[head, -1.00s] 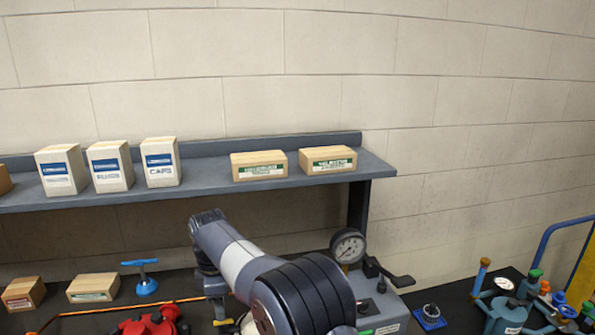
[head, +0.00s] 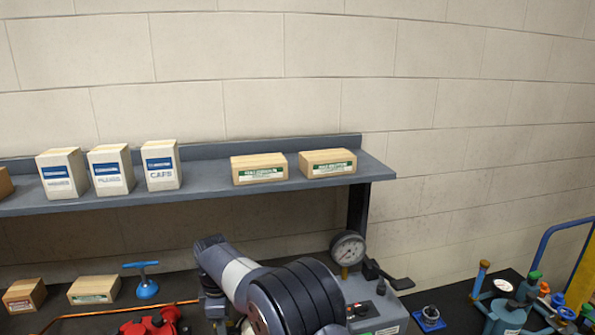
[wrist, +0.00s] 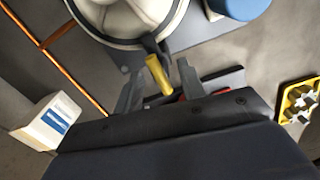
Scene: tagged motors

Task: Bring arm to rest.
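My gripper (wrist: 159,84) shows in the wrist view with its two grey fingers spread apart. A yellow-tipped handle (wrist: 158,75) shows in the gap between them; I cannot tell how far beyond the fingertips it lies, and I see no grip on it. The handle belongs near a round, pale vessel with a dark rim (wrist: 181,20). In the head view my arm is bent over the bench at bottom centre, and its own links largely hide the gripper.
In the head view a pressure gauge (head: 348,249) on a grey unit stands just right of my arm. A blue-handled valve (head: 147,284) and red parts (head: 150,325) lie left. A shelf (head: 215,197) with boxes runs behind. A white box (wrist: 52,122) is left in the wrist view.

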